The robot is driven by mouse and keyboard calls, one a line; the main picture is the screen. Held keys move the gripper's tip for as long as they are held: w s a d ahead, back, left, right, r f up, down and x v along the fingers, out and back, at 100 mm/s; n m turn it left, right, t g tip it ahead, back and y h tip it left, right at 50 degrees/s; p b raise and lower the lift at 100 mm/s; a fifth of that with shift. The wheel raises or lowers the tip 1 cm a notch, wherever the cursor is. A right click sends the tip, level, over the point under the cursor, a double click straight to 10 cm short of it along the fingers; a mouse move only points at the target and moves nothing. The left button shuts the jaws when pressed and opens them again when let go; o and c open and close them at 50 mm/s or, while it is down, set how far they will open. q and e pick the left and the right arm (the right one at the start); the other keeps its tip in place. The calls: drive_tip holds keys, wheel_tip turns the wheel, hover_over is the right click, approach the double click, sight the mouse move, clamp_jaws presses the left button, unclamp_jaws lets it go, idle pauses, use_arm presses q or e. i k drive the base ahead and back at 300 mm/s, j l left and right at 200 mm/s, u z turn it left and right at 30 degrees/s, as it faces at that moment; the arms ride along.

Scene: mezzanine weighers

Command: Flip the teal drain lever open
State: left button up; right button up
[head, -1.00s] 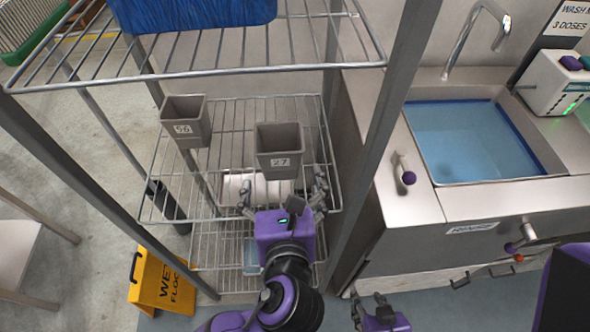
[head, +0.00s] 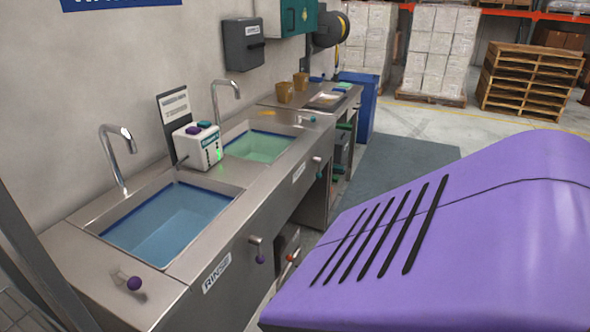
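A row of two steel sinks runs along the wall. The far sink (head: 258,147) holds green water, and a small lever (head: 317,166) sticks out from the counter front below it; its knob is too small for me to be sure of its colour. The near sink (head: 170,222) holds blue water, and the lever (head: 257,248) on its front, beside the RINSE label (head: 217,273), has a purple knob and hangs down. Neither of my grippers shows; a large purple part of my own arm fills the lower right.
A white dispenser (head: 197,146) with purple and teal buttons stands between the sinks. A blue bin (head: 361,105) stands beyond the counter. A grey mat (head: 405,165) covers open floor before pallets (head: 528,82).

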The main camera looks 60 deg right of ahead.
sight(319, 160)
drive_tip(key=z, duration=0.5)
drive_tip(key=i+j+z, duration=0.1)
drive_tip(key=z, duration=0.35)
drive_tip(key=j+z, duration=0.15)
drive_tip(key=z, duration=0.35)
drive_tip(key=j+z, duration=0.15)
drive_tip(key=z, duration=0.3)
drive_tip(key=j+z, duration=0.1)
drive_tip(key=z, duration=0.4)
drive_tip(key=i+z, duration=0.2)
drive_tip(key=z, duration=0.35)
drive_tip(key=i, duration=2.25)
drive_tip(key=u, duration=1.25)
